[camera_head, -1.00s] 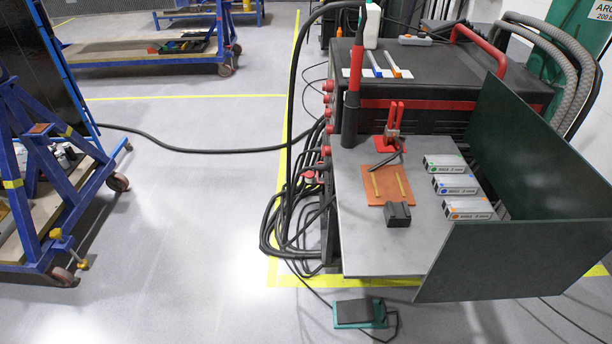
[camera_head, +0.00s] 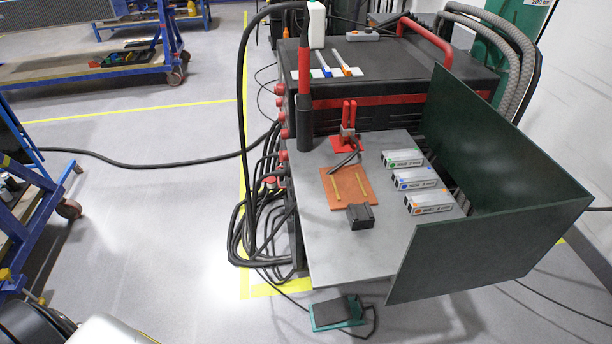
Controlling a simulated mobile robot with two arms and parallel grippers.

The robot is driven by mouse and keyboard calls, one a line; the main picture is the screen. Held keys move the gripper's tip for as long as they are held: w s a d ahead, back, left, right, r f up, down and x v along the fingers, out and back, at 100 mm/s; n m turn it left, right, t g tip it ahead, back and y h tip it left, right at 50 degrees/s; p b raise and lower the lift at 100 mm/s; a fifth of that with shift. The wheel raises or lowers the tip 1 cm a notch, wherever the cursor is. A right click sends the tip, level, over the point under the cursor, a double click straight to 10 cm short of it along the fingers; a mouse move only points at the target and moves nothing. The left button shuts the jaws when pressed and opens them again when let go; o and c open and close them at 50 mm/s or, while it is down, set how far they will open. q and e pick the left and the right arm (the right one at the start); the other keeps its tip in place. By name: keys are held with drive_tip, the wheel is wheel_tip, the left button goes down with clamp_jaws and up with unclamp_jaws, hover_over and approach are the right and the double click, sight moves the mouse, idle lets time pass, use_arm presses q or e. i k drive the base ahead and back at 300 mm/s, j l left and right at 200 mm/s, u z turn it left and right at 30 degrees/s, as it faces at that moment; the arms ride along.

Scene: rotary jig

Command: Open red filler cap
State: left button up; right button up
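No part is clearly recognisable as a red filler cap. Several small red round fittings (camera_head: 280,103) run down the left side of the black machine (camera_head: 400,75); I cannot tell whether one of them is the cap. A white bottle (camera_head: 316,24) stands on the machine's top, its upper end at the picture's edge. Neither of my grippers is in view.
A grey worktable (camera_head: 335,245) holds a red clamp stand (camera_head: 347,143), a copper-coloured plate (camera_head: 338,199) and wire boxes (camera_head: 403,159). Dark green screens (camera_head: 490,240) close its right. Cables (camera_head: 243,225) hang at left. A pedal (camera_head: 338,313) lies on the floor.

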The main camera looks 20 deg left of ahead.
sight(273, 180)
drive_tip(key=i+j+z, duration=0.2)
drive_tip(key=j+z, duration=0.2)
drive_tip(key=j, duration=0.4)
drive_tip(key=i+j+z, duration=0.1)
drive_tip(key=j+z, duration=0.3)
drive_tip(key=j, duration=0.45)
drive_tip(key=j+z, duration=0.4)
drive_tip(key=j, duration=0.45)
